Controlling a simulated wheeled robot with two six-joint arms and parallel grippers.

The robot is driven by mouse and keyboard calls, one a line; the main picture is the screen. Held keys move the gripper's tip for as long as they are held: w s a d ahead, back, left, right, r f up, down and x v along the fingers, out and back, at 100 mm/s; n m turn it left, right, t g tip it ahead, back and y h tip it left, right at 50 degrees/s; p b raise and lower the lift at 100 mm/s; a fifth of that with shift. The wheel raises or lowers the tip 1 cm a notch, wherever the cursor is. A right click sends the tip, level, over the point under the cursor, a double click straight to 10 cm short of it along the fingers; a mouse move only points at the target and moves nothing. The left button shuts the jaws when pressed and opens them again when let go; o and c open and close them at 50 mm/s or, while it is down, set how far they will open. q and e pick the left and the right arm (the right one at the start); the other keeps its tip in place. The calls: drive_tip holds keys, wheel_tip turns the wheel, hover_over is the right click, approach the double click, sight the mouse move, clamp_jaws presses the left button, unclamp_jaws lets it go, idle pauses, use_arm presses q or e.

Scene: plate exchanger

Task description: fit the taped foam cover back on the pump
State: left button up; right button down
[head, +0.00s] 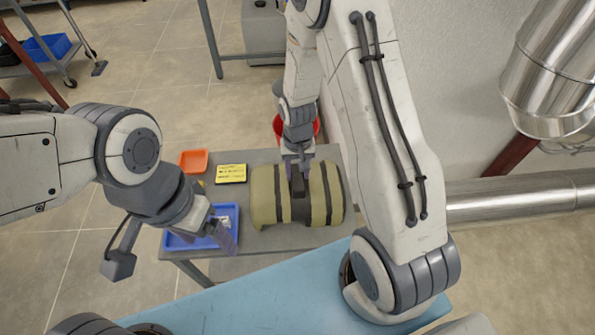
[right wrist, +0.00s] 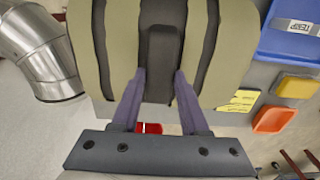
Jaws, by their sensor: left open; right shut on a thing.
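The foam cover (head: 265,196) is an olive, rounded block with several black tape bands. It sits on the right part of the grey table, and it also fills the upper part of the right wrist view (right wrist: 230,45). A black handle (right wrist: 160,60) stands at its middle. My right gripper (head: 297,172) reaches down from behind and is shut on this handle, one finger on each side. My left gripper (head: 226,236) is open and empty above the blue tray, left of the cover. I cannot make out the pump; whether it is under the cover is hidden.
The blue tray (head: 176,244) with small items stands at the table's left front. An orange tray (head: 194,161) and a black-and-yellow pad (head: 231,173) lie behind it. A red bucket (head: 278,126) is beyond the table (head: 262,155). Metal ducting (head: 510,195) runs along the right wall.

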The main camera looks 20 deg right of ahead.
drive_tip(key=shift+c, duration=2.1)
unclamp_jaws()
drive_tip(key=shift+f, duration=0.1)
wheel_tip(320, 180, up, 12)
drive_tip(key=p, duration=0.1)
drive_tip(key=s+a+r+n, duration=0.5)
drive_tip(key=s+a, duration=0.1)
drive_tip(key=s, duration=0.4)
drive_tip(key=s+a+r+n+y, duration=0.1)
drive_tip(key=s+a+r+n, duration=0.4)
drive_tip(key=s, duration=0.6)
drive_tip(key=shift+a+r+n, duration=0.3)
drive_tip(key=shift+a+r, duration=0.15)
drive_tip(key=shift+a, duration=0.7)
